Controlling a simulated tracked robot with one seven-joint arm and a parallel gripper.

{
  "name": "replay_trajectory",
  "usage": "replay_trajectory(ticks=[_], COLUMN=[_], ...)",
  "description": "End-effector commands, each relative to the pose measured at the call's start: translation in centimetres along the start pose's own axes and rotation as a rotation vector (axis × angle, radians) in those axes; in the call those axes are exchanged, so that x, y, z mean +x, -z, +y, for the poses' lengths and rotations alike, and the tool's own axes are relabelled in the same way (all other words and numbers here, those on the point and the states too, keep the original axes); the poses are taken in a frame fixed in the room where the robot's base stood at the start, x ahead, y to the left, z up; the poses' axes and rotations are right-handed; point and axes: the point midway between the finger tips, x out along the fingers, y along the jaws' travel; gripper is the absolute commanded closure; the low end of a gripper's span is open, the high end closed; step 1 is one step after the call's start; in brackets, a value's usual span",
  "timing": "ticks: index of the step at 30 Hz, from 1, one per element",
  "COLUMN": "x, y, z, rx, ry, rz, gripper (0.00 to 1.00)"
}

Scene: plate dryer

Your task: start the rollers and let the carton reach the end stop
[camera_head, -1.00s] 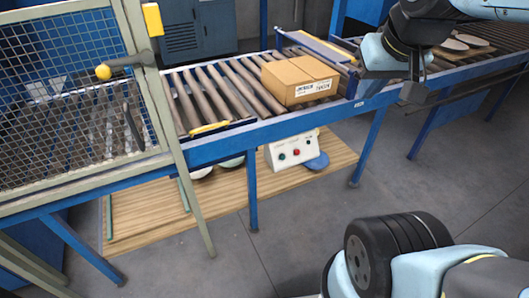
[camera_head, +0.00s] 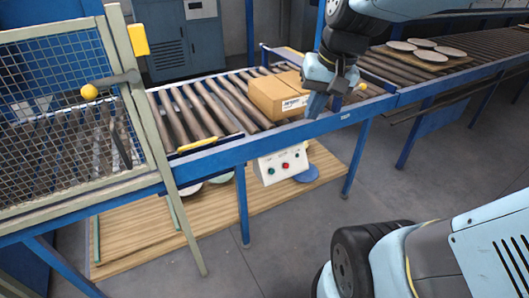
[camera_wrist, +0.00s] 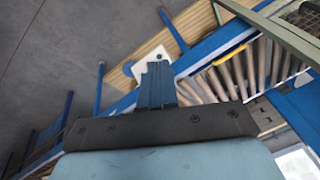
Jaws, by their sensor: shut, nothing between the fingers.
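The brown carton (camera_head: 274,97) with a white label sits on the roller conveyor (camera_head: 205,110), towards its right end. My gripper (camera_head: 315,108) hangs fingers down at the conveyor's front rail, just right of the carton, hiding part of it. Its blue fingers are together and empty; they also show in the wrist view (camera_wrist: 157,72). The white control box (camera_head: 279,166) hangs below the rail, with a green button (camera_head: 271,171) and a red button (camera_head: 285,165). In the wrist view the box (camera_wrist: 150,56) is partly behind my fingers. I cannot clearly make out the end stop.
A mesh guard (camera_head: 55,110) with a yellow-knobbed lever (camera_head: 89,92) stands at the left. A wooden pallet (camera_head: 130,235) lies under the conveyor. Round plates (camera_head: 425,48) rest on a board at the right. Open floor (camera_head: 350,205) lies in front.

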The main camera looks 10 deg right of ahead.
Motion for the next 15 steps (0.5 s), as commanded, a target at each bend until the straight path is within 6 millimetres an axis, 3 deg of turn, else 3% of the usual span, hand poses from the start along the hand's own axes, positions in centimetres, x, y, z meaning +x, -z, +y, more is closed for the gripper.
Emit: replay_trajectory(ticks=[15], x=[9.0], y=[5.4], z=[-2.2], rx=[0.328], ry=[0.236], rz=[-0.383], gripper=[1.00])
